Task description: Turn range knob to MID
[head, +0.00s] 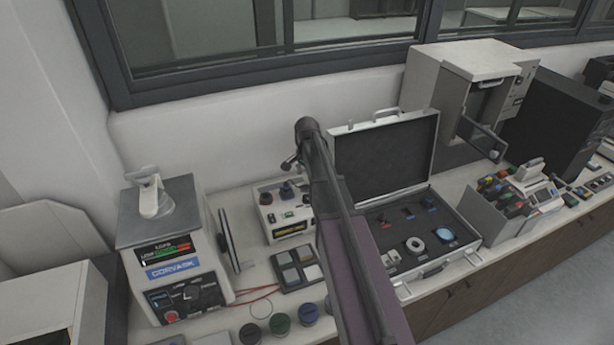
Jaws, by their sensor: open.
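A white bench unit with a grey top and a blue CORVARK label (173,268) stands at the left. Its dark lower panel carries a dial with a light pointer (187,295) and a red button (171,316). A small white box (286,230) behind my arm has dark and red knobs on top. The lettering is too small to tell which knob is the range knob or where it points. My arm rises from the bottom centre, across the open case. My gripper's fingers are not distinguishable; a small metallic part beside the arm's upper end may belong to it.
An open silver case (390,150) with small parts lies right of my arm. A grey tray of square pads (297,268) and several round coloured jars (280,323) are in front of the small box. A white cabinet (478,70) stands far right. Red wires cross the bench.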

